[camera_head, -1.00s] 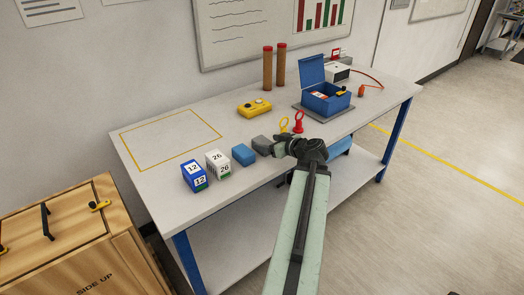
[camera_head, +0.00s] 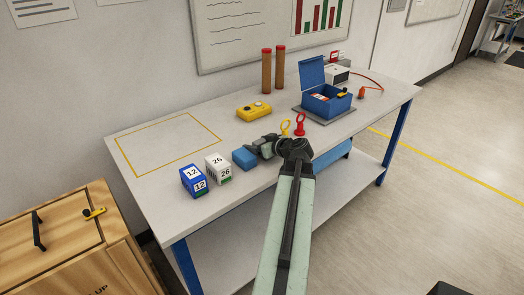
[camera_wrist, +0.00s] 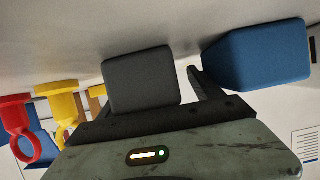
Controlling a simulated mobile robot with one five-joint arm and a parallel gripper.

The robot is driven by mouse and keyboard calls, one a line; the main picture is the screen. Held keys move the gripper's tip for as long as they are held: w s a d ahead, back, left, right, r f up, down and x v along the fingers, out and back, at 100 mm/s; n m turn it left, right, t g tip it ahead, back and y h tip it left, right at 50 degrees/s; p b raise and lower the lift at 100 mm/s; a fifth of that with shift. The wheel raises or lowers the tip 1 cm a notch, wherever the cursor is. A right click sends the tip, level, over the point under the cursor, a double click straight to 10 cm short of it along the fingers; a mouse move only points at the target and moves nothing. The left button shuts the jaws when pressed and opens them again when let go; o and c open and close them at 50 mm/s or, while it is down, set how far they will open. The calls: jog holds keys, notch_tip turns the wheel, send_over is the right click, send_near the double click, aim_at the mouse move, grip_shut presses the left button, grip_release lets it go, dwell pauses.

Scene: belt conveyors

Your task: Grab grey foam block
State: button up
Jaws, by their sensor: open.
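The grey foam block (camera_wrist: 141,80) shows clearly in the wrist view, dark and standing on the table just ahead of my gripper (camera_wrist: 150,92). My gripper is open. One finger reaches into the gap between the grey block and the blue block (camera_wrist: 258,55); the other is low at the grey block's left side. I cannot tell whether either finger touches it. In the head view my gripper (camera_head: 260,147) is low over the table beside the blue block (camera_head: 244,157) and mostly hides the grey block.
A white box (camera_head: 217,168) and a dark blue box (camera_head: 193,180) stand left of the blue block. Yellow (camera_head: 286,127) and red (camera_head: 300,124) ringed pieces stand close on the other side. A yellow control box (camera_head: 254,111) lies behind. The outlined table area is clear.

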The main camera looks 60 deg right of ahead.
jog(key=shift+s+d, duration=0.25)
jog(key=shift+s, duration=0.1)
jog(key=c, duration=1.4)
